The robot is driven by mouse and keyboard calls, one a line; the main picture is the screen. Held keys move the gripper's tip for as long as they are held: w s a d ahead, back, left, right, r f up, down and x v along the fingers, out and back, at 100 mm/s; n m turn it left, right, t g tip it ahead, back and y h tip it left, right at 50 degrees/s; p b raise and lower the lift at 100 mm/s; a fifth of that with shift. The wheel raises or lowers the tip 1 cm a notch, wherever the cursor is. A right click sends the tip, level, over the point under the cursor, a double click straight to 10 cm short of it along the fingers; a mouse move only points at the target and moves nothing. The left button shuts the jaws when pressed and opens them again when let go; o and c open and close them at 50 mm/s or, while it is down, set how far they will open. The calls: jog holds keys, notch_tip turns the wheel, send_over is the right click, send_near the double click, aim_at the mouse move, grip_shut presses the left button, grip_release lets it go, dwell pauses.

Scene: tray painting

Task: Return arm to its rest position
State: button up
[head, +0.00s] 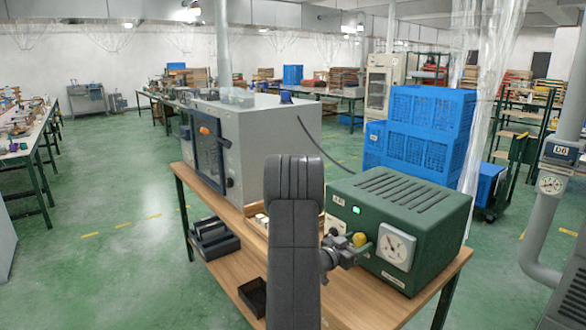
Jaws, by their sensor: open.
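My dark grey arm rises in the middle of the head view, in front of the wooden-topped table (372,303). My gripper (362,246) points right, close in front of the green box's front face; its jaws are open. A small yellow round part (360,239) shows right at the fingertips; I cannot tell whether they touch it. My arm hides part of the table between the two machines.
A grey cabinet (270,135) with a dark-framed door stands left of my arm. A dark tray (213,238) and a small black open box (254,296) lie at the table's left edge. Blue crates (428,120) are stacked behind. Green floor (110,225) is open at left.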

jog(key=shift+f+m+b, duration=0.2)
jog(key=shift+m+b, duration=0.25)
jog(key=shift+m, duration=0.15)
jog(key=shift+a+m, duration=0.15)
jog(key=shift+m, duration=0.25)
jog(key=m+b, duration=0.2)
jog(key=shift+m, duration=0.4)
jog(key=m+b, duration=0.3)
jog(key=m, duration=0.2)
jog(key=shift+r+m, duration=0.15)
jog(key=shift+m, duration=0.15)
jog(key=m+b, duration=0.3)
jog(key=m, duration=0.2)
jog(key=shift+a+r+m, duration=0.1)
jog(key=shift+m, duration=0.2)
jog(key=m+b, duration=0.1)
jog(key=m, duration=0.3)
jog(key=shift+r+b, duration=0.2)
jog(key=shift+b, duration=0.2)
